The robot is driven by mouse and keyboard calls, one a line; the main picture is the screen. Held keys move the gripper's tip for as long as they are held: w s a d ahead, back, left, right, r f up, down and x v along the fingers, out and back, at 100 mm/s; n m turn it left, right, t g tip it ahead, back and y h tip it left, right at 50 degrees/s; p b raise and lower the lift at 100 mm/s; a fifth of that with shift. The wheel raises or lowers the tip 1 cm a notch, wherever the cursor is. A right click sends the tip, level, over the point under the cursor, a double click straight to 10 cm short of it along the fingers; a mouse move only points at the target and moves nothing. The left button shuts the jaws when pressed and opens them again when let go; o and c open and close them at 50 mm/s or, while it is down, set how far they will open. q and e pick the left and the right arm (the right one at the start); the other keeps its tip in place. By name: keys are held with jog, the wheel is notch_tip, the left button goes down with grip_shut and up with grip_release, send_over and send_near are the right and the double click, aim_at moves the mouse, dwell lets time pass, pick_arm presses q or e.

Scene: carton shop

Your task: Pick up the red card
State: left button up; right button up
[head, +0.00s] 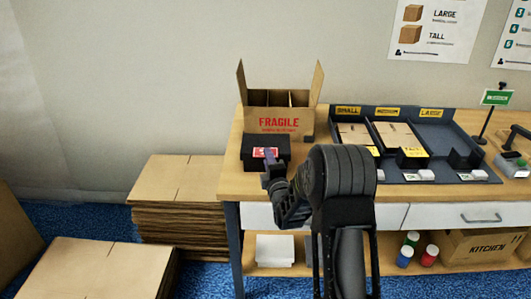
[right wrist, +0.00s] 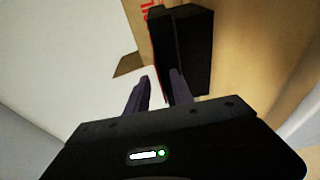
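The red card (head: 265,152) lies on top of a black box-shaped holder (head: 262,166) at the left end of the table, in front of the FRAGILE carton. My right gripper (head: 272,172) is at the front of the holder, just below the card in the head view. In the right wrist view its two fingers (right wrist: 158,88) are apart with nothing seen between them, and the black holder (right wrist: 190,50) is just beyond the fingertips. The card itself cannot be made out in the wrist view. My left gripper is not in view.
The open FRAGILE carton (head: 280,122) stands behind the holder. A dark tray (head: 437,133) with SMALL and LARGE labels stands to the right on the table (head: 232,178). Stacked flat cardboard (head: 180,200) lies left of the table. A green sign (head: 497,97) stands at the right.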

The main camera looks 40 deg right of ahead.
dwell(0.4)
grip_shut()
dwell(0.4)
